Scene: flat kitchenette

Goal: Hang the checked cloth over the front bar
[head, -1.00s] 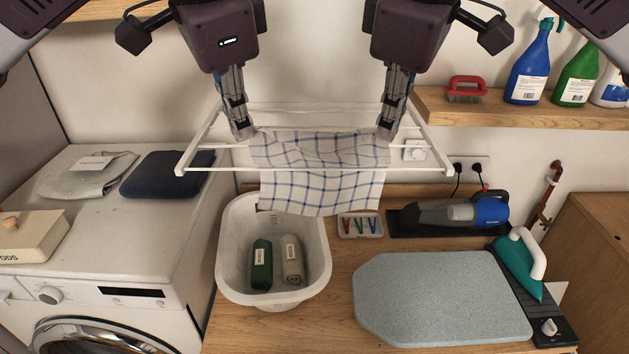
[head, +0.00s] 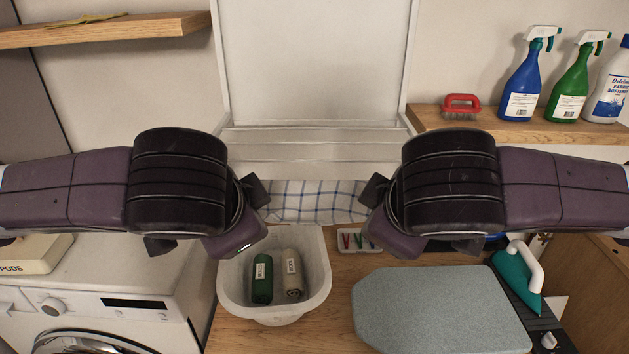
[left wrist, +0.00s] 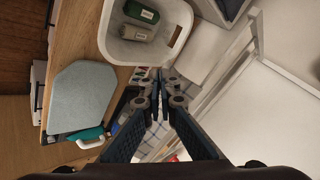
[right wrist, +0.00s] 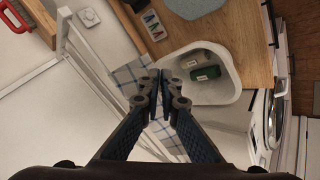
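The checked cloth (head: 315,202), white with blue lines, hangs below the drying rack's front bar (head: 315,173) in the head view. My wrists cover its sides. It also shows around the fingers in the left wrist view (left wrist: 155,140) and right wrist view (right wrist: 129,76). My left gripper (left wrist: 160,76) is shut, its tips together at the cloth. My right gripper (right wrist: 157,76) is also shut at the cloth, on the other side. Whether the cloth lies over the bar cannot be told.
The white basket (head: 322,300) with a green and a beige roll stands below the cloth. An ironing pad (head: 440,315) and teal iron (head: 518,275) lie right on the counter. A shelf (head: 500,127) holds bottles and a red brush (head: 461,105).

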